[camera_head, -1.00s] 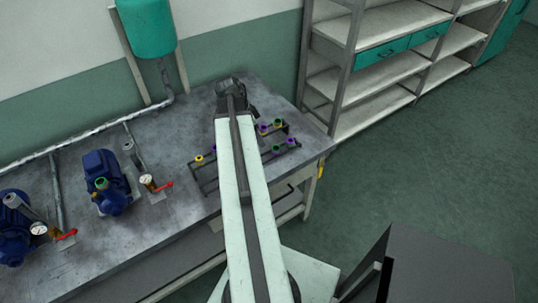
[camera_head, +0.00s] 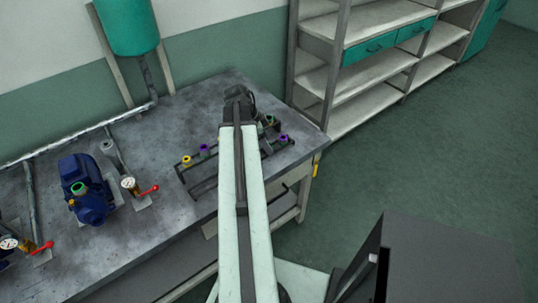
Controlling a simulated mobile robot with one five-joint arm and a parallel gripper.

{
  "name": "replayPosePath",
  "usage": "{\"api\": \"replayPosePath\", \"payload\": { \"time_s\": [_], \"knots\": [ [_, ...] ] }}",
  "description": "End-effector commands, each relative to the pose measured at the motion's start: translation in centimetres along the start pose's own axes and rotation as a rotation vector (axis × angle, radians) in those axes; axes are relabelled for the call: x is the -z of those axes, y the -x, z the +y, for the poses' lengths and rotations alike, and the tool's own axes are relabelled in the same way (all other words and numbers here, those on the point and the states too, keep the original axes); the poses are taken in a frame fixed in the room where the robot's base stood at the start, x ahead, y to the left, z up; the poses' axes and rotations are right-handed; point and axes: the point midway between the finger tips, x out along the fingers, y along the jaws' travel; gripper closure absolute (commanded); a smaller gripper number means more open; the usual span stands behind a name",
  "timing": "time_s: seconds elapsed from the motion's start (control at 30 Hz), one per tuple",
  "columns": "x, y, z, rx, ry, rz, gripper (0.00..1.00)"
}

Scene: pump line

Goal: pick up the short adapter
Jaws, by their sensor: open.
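Several small fittings with coloured rings stand in a dark rack (camera_head: 200,187) on the grey bench: a yellow one (camera_head: 186,160), a purple one (camera_head: 204,150), a green one (camera_head: 269,120) and another purple one (camera_head: 284,138). I cannot tell from this view which is the short adapter. My gripper (camera_head: 240,93) is at the far end of my pale arm, over the bench just behind the rack. It is open, though its fingers are small and dark here. My arm crosses the rack and hides its middle, perhaps with fittings behind it.
A blue pump (camera_head: 88,190) with a gauge and red-handled valve (camera_head: 145,191) stands left of the rack, with part of another at the left edge. A teal tank (camera_head: 127,25) and pipe (camera_head: 75,135) are behind. Shelving (camera_head: 370,80) is at the right. The bench behind the rack is clear.

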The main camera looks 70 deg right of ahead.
Motion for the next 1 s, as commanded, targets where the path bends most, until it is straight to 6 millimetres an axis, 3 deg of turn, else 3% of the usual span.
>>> {"api": "replayPosePath", "payload": {
  "time_s": [0.03, 0.23, 0.27, 0.43, 0.47, 0.77, 1.0],
  "knots": [
    [-0.2, -1.0, 0.0, 0.0, 0.0, 0.0, 0.43],
    [0.0, -0.7, 0.0, 0.0, 0.0, 0.0, 0.43],
    [0.0, -0.7, 0.0, 0.0, 0.0, 0.0, 0.48],
    [0.0, -0.7, 0.0, 0.0, 0.0, 0.0, 0.96],
    [0.1, -0.7, 0.0, 0.0, 0.0, 0.0, 1.0],
    [0.2, -0.4, 0.0, -0.001, 0.0, 0.0, 1.0],
    [1.5, 2.7, 0.0, -0.001, -0.001, 0.0, 1.0]
  ]
}}
